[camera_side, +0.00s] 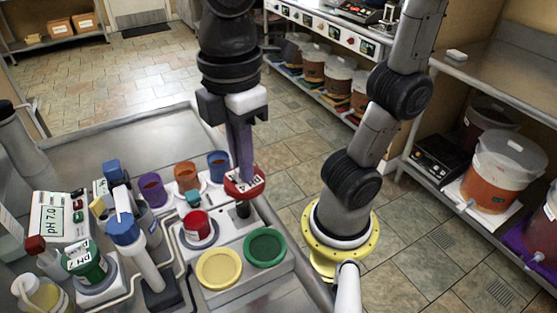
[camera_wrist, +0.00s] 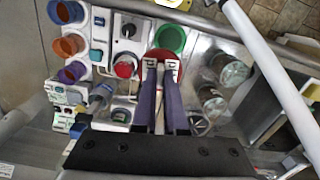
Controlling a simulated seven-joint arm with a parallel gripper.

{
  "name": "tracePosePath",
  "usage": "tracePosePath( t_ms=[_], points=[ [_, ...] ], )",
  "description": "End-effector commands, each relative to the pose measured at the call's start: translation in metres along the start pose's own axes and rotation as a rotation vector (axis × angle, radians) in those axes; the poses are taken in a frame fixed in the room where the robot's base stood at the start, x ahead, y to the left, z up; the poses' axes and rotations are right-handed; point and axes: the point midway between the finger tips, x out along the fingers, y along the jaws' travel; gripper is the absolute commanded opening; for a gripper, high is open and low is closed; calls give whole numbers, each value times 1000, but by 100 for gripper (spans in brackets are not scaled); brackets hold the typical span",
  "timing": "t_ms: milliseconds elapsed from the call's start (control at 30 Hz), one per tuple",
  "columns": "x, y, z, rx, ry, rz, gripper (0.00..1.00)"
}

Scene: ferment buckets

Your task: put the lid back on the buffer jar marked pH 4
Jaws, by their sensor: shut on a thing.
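My gripper (camera_side: 240,180) is shut on a red lid (camera_side: 230,186) and holds it above the white bench unit. The lid also shows between the fingertips in the wrist view (camera_wrist: 152,58). A small jar with red contents (camera_side: 200,226) stands upright and uncovered on the white unit, left of and below the held lid in the side view. It shows left of the fingers in the wrist view (camera_wrist: 124,68). I cannot read a pH 4 marking on it. A jar with green (camera_side: 85,262) carries a pH 7 label.
A yellow round dish or lid (camera_side: 219,267) and a green one (camera_side: 265,246) lie at the unit's front. Purple (camera_side: 152,189), orange (camera_side: 187,176) and blue (camera_side: 218,165) cups stand behind. A blue-headed probe (camera_side: 126,230) and a pH 7.0 display (camera_side: 50,217) crowd the left. A dark knob (camera_side: 242,209) is below the lid.

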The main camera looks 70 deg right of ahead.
Motion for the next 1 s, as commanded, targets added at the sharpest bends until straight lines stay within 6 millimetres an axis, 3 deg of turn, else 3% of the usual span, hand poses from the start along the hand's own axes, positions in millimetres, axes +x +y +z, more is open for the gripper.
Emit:
tracePosePath(
  t_ms=[33, 200, 400, 1000],
  points=[
    [1, 12, -16, 7, -6, -1, 0],
    [11, 50, -54, 43, -11, -2, 0],
    [29, 82, -67, 122, -14, -3, 0],
    [72, 87, -66, 141, -18, -4, 0]
  ],
)
